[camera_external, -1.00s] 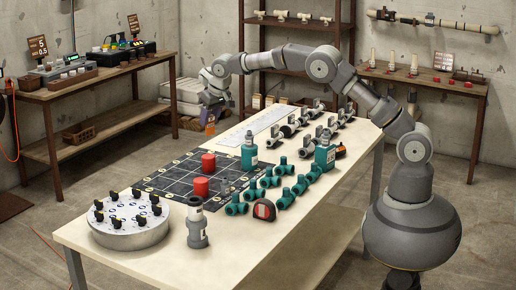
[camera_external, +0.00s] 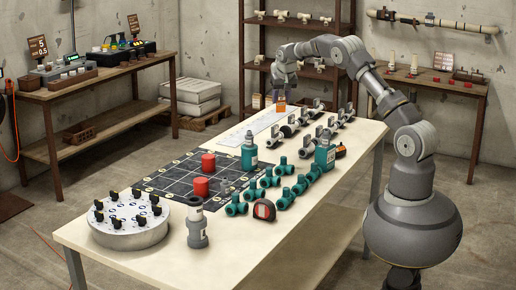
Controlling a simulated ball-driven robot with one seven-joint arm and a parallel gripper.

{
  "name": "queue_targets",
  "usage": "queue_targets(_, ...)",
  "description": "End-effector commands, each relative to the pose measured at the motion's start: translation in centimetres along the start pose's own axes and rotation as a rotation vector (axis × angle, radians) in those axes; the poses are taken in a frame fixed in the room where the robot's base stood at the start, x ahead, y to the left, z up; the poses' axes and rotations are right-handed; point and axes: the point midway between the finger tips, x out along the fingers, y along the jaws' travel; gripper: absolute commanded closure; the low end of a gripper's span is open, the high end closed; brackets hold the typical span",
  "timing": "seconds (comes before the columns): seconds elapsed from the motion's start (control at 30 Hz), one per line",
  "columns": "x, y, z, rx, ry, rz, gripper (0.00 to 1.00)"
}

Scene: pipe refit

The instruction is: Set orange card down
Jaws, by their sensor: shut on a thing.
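The orange card (camera_external: 281,104) is small and upright, at the far end of the long cream table. My gripper (camera_external: 281,93) is just above it, pointing down and shut on it. The fingers are too small to make out in detail. A white printed strip (camera_external: 244,132) lies flat on the table just in front of and left of the card. I cannot tell whether the card's lower edge touches the table or the strip.
Grey valve fittings (camera_external: 311,129) stand in rows right of the strip. Teal bottles (camera_external: 249,152), teal pipe fittings (camera_external: 237,208) and a dark gridded mat (camera_external: 170,180) with red cylinders (camera_external: 208,162) are nearer. Shelves (camera_external: 299,62) stand behind the table.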

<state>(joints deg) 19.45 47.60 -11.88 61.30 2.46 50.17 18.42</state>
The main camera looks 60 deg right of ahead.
Motion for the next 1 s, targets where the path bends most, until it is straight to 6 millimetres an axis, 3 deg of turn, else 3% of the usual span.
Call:
queue_targets(0.4,8.1,-0.1,3.5,-0.004,-0.003,0.000,0.87)
queue_targets(1.0,17.1,0.0,7.2,-0.003,-0.002,0.000,0.87)
